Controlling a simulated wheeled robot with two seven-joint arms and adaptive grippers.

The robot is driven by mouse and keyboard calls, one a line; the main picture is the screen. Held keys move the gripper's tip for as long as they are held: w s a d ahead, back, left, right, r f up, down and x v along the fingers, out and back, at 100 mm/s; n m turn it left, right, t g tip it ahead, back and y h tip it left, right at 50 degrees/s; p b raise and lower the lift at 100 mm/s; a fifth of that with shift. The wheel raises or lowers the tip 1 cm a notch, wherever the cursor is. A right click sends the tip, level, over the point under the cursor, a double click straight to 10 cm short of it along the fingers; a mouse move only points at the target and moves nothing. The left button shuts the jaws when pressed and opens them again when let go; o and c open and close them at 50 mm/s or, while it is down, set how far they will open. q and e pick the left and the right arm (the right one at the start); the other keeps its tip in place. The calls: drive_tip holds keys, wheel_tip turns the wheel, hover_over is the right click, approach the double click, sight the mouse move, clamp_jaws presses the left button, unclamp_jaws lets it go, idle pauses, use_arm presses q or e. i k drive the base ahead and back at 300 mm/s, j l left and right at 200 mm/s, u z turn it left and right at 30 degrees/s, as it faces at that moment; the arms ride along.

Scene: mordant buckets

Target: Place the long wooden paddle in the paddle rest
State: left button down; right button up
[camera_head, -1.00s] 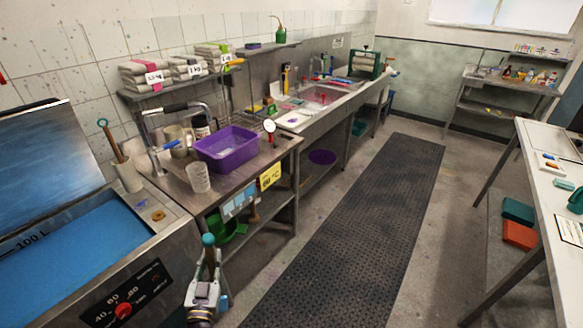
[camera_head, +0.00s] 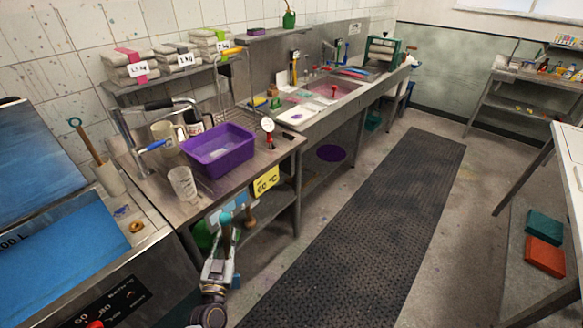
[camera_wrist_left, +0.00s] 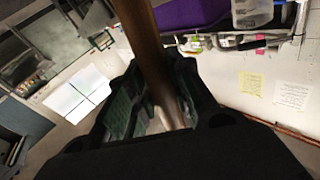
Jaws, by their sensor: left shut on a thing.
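My left gripper (camera_head: 222,252) is at the lower middle of the head view, in front of the steel bench. It is shut on a brown wooden shaft, which I take to be the long wooden paddle (camera_head: 227,236), with a teal-blue end on top. In the left wrist view the paddle's brown shaft (camera_wrist_left: 143,45) runs up from between the fingers (camera_wrist_left: 155,105); its far end is out of frame. A white cylindrical holder (camera_head: 110,178), possibly the paddle rest, stands beside the blue bath with a teal-ringed wooden stick (camera_head: 88,143) leaning in it. My right gripper is not in view.
The steel bench holds a purple tub (camera_head: 218,152), a clear beaker (camera_head: 184,184) and a tap. The blue bath (camera_head: 50,245) is at left. A yellow temperature sign (camera_head: 266,181) hangs on the bench front. The dark floor mat (camera_head: 350,230) is clear.

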sight(287, 170)
drive_tip(key=i+l, duration=0.55)
drive_tip(key=i, duration=0.25)
